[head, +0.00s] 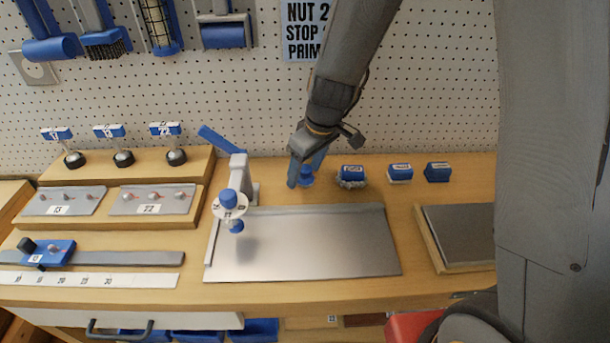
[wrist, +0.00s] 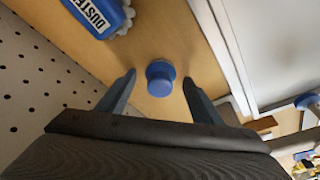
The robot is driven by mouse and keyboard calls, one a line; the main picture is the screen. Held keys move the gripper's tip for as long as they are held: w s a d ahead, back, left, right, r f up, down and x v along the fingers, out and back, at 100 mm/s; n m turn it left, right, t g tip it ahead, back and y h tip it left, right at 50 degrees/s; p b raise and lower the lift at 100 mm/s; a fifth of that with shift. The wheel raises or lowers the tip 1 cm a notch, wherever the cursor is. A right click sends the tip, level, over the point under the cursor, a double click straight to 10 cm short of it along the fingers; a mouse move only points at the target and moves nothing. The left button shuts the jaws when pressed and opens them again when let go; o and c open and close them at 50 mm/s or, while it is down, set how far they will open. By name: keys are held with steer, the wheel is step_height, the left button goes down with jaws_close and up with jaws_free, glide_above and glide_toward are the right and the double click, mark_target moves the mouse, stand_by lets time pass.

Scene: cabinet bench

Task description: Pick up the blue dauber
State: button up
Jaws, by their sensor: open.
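The blue dauber (wrist: 160,78) is a small round-topped blue knob on the wooden bench top. In the wrist view it lies between and just beyond the two fingers of my gripper (wrist: 160,88), with a gap on each side. In the head view the dauber (head: 306,176) is partly hidden by my gripper (head: 304,172), which reaches down around it at the back edge of the metal plate. My gripper is open and empty. I cannot tell how far the fingertips are above the bench.
A blue duster block (head: 351,174) stands just right of the dauber, with two more blue-topped blocks (head: 400,173) beyond. A metal plate (head: 310,245) lies in front. A blue-handled tool with a round dial (head: 229,206) stands left. The pegboard (head: 420,90) rises behind.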

mark_target(306, 168)
steer(key=c, duration=1.1)
steer(key=shift+c, duration=0.2)
step_height(306, 168, up, 10)
steer(key=shift+r+b, duration=0.1)
steer(key=shift+b, duration=0.3)
steer(key=o, duration=0.4)
steer(key=shift+c, duration=1.4)
steer(key=shift+d, duration=0.1)
